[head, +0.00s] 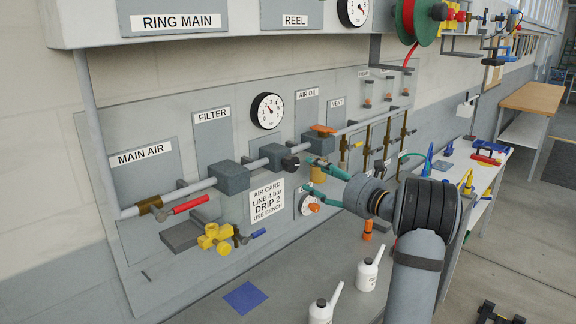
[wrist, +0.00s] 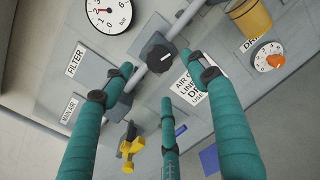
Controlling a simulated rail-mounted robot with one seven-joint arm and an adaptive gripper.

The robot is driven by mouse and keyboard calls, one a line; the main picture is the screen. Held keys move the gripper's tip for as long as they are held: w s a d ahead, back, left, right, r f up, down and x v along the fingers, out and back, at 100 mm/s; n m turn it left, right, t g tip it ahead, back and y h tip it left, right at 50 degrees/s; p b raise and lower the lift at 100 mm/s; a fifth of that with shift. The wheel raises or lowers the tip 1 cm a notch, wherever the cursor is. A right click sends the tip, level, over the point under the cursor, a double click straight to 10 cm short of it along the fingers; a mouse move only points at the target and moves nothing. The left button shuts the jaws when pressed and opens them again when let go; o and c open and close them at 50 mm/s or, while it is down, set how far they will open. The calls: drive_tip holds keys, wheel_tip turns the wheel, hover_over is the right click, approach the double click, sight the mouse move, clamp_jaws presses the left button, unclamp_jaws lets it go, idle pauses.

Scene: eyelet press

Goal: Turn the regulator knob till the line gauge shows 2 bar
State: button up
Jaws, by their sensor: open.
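The regulator knob is a black knob on the grey air line. It shows clearly in the wrist view (wrist: 158,54) and small in the head view (head: 291,163). The line gauge is a round white dial in the head view (head: 267,110), partly cut off in the wrist view (wrist: 109,14). Its needle points to the upper left in the head view; the exact value is too small to read. My gripper (head: 313,174) has teal fingers, spread open and empty. In the wrist view my gripper (wrist: 158,80) has its fingertips around the knob's direction, seemingly apart from it.
A white air card (head: 267,201) reads line 4 bar, drip 2. An orange drip knob on a dial (head: 310,207) sits below right. A yellow valve (head: 216,237) and a red lever (head: 190,204) stand out at the left. White bottles (head: 367,274) stand on the bench.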

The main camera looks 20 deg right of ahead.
sight(294, 165)
drive_tip(key=p+x, duration=0.3)
drive_tip(key=x, duration=0.4)
drive_tip(key=shift+w+a, duration=0.1)
drive_tip(key=shift+a, duration=0.1)
drive_tip(key=shift+w+a+f, duration=0.1)
drive_tip(key=shift+w+a, duration=0.1)
drive_tip(key=shift+w, duration=0.25)
drive_tip(key=shift+s, duration=0.1)
drive_tip(key=shift+c, duration=0.6)
drive_tip(key=c, duration=1)
